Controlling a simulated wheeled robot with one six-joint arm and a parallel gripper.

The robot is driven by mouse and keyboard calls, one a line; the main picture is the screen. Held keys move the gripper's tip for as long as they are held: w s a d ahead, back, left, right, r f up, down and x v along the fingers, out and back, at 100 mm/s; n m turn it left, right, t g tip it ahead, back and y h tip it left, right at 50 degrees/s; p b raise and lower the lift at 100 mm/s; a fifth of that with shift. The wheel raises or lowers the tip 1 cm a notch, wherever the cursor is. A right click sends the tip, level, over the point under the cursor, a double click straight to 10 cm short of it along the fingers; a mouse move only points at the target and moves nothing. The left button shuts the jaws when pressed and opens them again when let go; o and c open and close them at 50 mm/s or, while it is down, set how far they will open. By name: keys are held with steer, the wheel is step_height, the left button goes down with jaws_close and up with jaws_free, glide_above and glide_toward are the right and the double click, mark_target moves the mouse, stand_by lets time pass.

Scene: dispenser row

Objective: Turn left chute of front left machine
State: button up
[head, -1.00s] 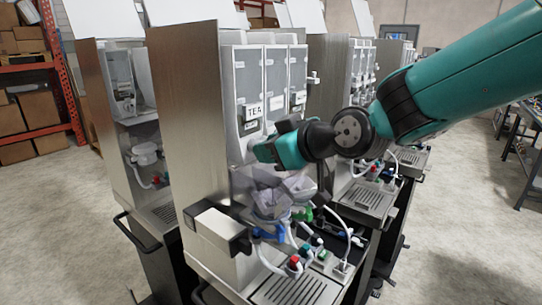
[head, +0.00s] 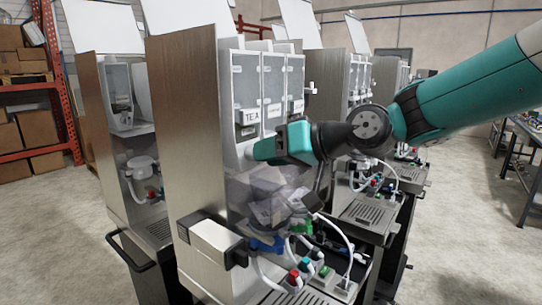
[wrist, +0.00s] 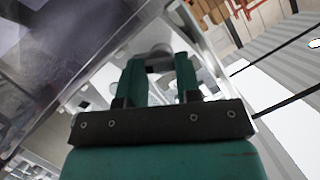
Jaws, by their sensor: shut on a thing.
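The front left machine (head: 185,120) is a tall metal cabinet with clear canisters at the top, the left one labelled TEA (head: 249,115). Its left chute (head: 237,152) is a pale piece below the TEA canister, partly hidden by my gripper. My gripper (head: 255,151) reaches in from the right, with its tips at this chute. In the wrist view my two green fingers (wrist: 158,68) are shut on a pale part, which I take to be the left chute. The chute's exact turn angle cannot be told.
Below my gripper are translucent mixing bowls (head: 265,195), hoses and coloured knobs. A white box with black ends (head: 215,242) juts out at the machine's front left. Another machine (head: 120,130) stands to the left, and more stand behind to the right. Open floor lies at the left.

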stand_by(0.5)
steer(key=o, duration=0.9)
steer(key=shift+d, duration=0.1)
steer(key=b+v, duration=0.5)
steer(key=v, duration=1.2)
steer(key=shift+d, duration=0.2)
steer(key=shift+a+f, duration=0.1)
steer(key=shift+f, duration=0.05)
